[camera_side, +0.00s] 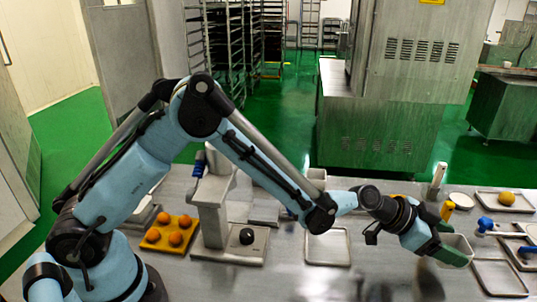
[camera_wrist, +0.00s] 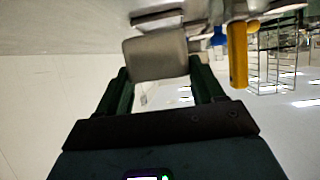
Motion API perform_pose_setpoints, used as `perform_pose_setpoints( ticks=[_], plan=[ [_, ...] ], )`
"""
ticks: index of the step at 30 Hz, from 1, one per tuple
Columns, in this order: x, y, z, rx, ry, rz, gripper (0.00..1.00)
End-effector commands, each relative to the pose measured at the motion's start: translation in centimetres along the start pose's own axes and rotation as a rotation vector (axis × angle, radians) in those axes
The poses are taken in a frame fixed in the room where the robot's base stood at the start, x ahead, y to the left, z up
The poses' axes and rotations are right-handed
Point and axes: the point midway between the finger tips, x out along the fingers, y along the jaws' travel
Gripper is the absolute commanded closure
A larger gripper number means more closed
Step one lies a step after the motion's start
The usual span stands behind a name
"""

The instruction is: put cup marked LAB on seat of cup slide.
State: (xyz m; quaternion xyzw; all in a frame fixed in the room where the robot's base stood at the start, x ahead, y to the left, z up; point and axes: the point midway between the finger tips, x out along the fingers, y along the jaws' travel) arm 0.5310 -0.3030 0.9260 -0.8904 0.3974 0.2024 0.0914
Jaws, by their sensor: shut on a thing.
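My gripper (camera_side: 450,252) is at the right of the side view, above the steel table, with its dark green fingers shut on a grey cup (camera_wrist: 155,58). In the wrist view the cup sits between the two fingers and sticks out past their tips. No LAB marking can be read on the side that shows. I cannot make out the cup slide or its seat for certain; the gripper and arm hide part of that area.
Empty trays (camera_side: 328,247) (camera_side: 499,278) lie left and right. A pale stand (camera_side: 213,215) and a yellow tray of orange balls (camera_side: 152,236) are further left.

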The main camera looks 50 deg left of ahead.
Motion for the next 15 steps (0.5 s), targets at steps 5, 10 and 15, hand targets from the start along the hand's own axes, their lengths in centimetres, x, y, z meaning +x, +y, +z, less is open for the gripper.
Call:
perform_pose_setpoints(
  ticks=[5,10,15],
  plan=[
    [0.5,-1.0,0.6,0.0,0.0,0.001,0.67],
    [1.4,-1.0,2.4,0.0,0.0,0.001,0.67],
    [2.1,-1.0,3.9,0.0,0.0,0.001,0.67]
  ],
)
